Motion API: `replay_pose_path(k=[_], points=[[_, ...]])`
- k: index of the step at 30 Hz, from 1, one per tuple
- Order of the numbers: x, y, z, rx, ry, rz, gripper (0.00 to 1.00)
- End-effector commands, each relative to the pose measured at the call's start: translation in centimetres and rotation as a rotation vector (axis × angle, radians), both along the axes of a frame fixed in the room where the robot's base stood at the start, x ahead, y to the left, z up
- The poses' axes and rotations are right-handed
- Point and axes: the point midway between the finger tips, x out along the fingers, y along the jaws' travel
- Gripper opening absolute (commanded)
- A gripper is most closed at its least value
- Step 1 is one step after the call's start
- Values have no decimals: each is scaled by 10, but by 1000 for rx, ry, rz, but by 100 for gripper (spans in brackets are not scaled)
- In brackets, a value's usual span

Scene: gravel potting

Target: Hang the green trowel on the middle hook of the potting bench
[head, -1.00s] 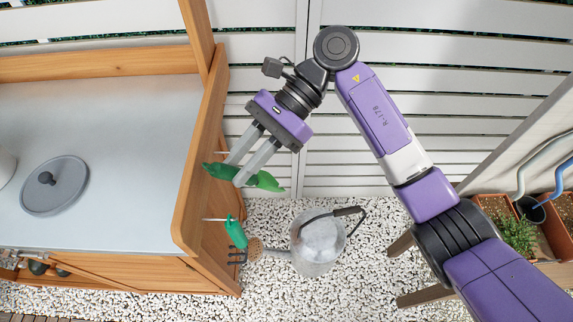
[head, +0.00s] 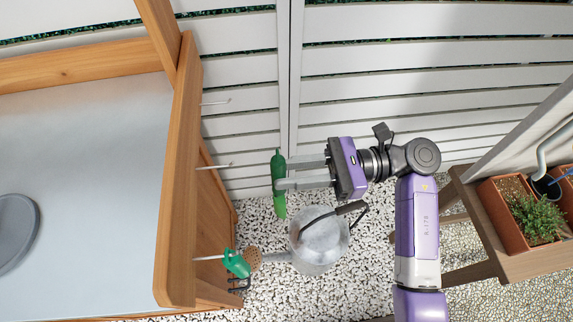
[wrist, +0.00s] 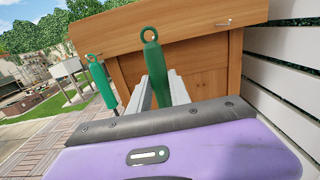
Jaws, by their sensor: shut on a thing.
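My gripper (head: 281,172) is shut on the green trowel (head: 279,204), right of the bench's end panel and apart from it. In the wrist view my gripper (wrist: 160,84) holds the trowel's green handle (wrist: 153,62), its ring end up. The potting bench (head: 182,190) has a row of thin metal hooks on that panel. The middle hook (head: 216,166) is bare, left of the trowel with a gap between. The far hook (head: 216,102) is bare too. A green-handled fork (head: 236,264) hangs on the near hook (head: 207,258); it also shows in the wrist view (wrist: 102,85).
A watering can (head: 318,242) stands on the gravel below my gripper. A brush-like round head (head: 254,259) is beside the fork. A slatted white fence (head: 400,70) stands behind. A wooden stand with planters (head: 515,235) is at the right.

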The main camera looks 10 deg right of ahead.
Motion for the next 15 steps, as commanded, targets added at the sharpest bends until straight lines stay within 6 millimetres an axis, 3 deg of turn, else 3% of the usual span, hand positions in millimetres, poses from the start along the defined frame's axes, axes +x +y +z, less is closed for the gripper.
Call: replay_pose_path(k=[15], points=[[1,28,-1,0,0,4,0]])
